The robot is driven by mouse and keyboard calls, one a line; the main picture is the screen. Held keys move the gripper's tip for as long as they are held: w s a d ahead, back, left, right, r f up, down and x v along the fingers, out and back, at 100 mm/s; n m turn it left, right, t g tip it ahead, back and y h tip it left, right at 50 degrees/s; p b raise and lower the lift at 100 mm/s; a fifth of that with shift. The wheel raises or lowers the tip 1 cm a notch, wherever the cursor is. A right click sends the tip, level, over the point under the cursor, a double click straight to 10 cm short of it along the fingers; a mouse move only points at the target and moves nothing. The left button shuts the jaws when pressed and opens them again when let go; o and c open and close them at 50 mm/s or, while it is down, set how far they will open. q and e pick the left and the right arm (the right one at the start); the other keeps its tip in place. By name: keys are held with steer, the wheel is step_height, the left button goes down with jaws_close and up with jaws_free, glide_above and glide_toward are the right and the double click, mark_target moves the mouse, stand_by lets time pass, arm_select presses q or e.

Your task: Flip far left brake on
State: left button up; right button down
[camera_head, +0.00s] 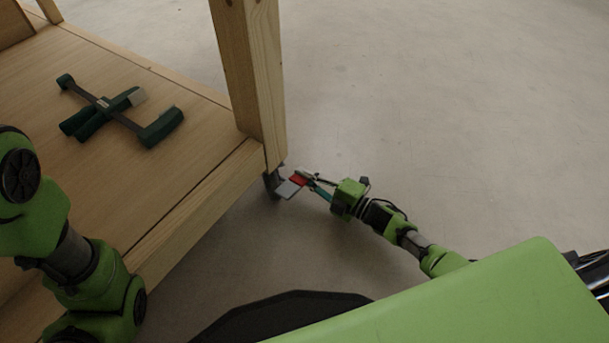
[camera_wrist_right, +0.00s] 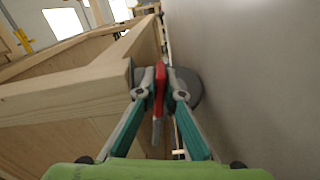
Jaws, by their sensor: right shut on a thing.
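A dark caster wheel (camera_head: 272,184) sits under the corner leg of the wooden cart; it also shows in the right wrist view (camera_wrist_right: 188,86). Its red brake lever (camera_head: 298,180) lies between the fingertips of my right gripper (camera_head: 305,178). In the right wrist view the red lever (camera_wrist_right: 160,88) stands upright between both fingers of the right gripper (camera_wrist_right: 161,80), which are closed on it. A flat grey piece (camera_head: 288,190) shows beside the red part. The fingers partly hide the wheel. My left arm is at the left edge, but its gripper is out of the picture.
The wooden cart's deck (camera_head: 190,180) fills the left, with an upright wooden post (camera_head: 250,70) at the corner beside the right gripper. A dark green clamp (camera_head: 105,105) lies on the deck. The grey floor (camera_head: 430,90) to the right is clear.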

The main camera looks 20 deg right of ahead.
steer(key=shift+f, duration=0.1)
steer(key=c, duration=2.2)
jaws_free()
steer(key=shift+o, duration=0.2)
steer(key=v, duration=1.2)
steer(key=shift+s+d, duration=0.1)
